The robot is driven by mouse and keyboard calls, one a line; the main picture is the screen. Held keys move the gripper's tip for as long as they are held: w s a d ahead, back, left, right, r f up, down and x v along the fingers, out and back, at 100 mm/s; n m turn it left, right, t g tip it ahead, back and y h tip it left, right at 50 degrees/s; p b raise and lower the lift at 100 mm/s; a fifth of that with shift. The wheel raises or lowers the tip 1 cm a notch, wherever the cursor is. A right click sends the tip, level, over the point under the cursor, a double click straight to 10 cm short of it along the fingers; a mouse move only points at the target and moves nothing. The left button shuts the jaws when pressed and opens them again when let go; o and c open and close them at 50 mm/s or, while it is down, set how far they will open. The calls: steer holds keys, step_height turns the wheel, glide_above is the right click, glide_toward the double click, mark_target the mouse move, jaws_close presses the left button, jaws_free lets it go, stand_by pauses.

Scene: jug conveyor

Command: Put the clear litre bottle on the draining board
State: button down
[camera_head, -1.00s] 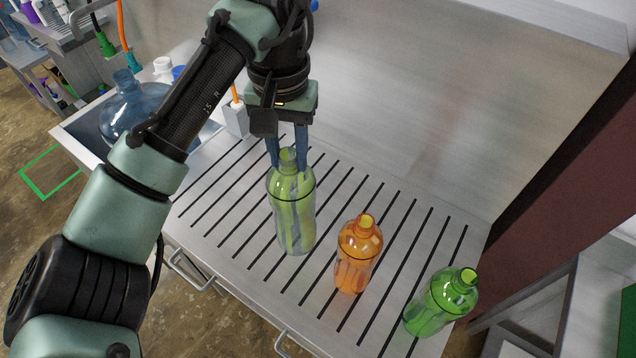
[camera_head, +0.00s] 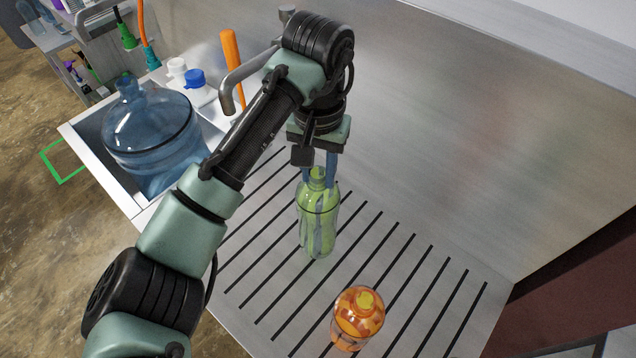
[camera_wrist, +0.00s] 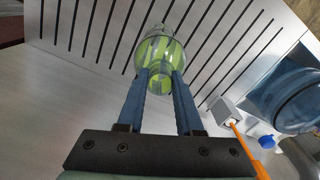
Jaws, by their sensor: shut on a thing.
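A see-through bottle with a pale yellow-green tint (camera_head: 318,222) hangs or stands upright over the draining board (camera_head: 258,268). My gripper (camera_head: 319,178) points down and is shut on this bottle at its neck. In the wrist view, the two blue fingers of my gripper (camera_wrist: 160,76) reach to the top of the bottle (camera_wrist: 158,50), with the slotted board beyond it. I cannot tell whether the bottle's base touches the board. No colourless bottle shows on the board.
An orange bottle (camera_head: 358,318) stands on the board, nearer the front. A big blue jug (camera_head: 150,135) stands in the sink at the left, near the tap (camera_head: 240,80). A steel wall (camera_head: 450,120) rises behind. The board's right part is clear.

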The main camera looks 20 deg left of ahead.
steer(key=shift+f+p, duration=0.35)
steer(key=shift+f, duration=1.4)
steer(key=c, duration=0.6)
jaws_free()
steer(key=shift+o, duration=0.2)
step_height(320, 180, up, 12)
steer(key=b, duration=0.1)
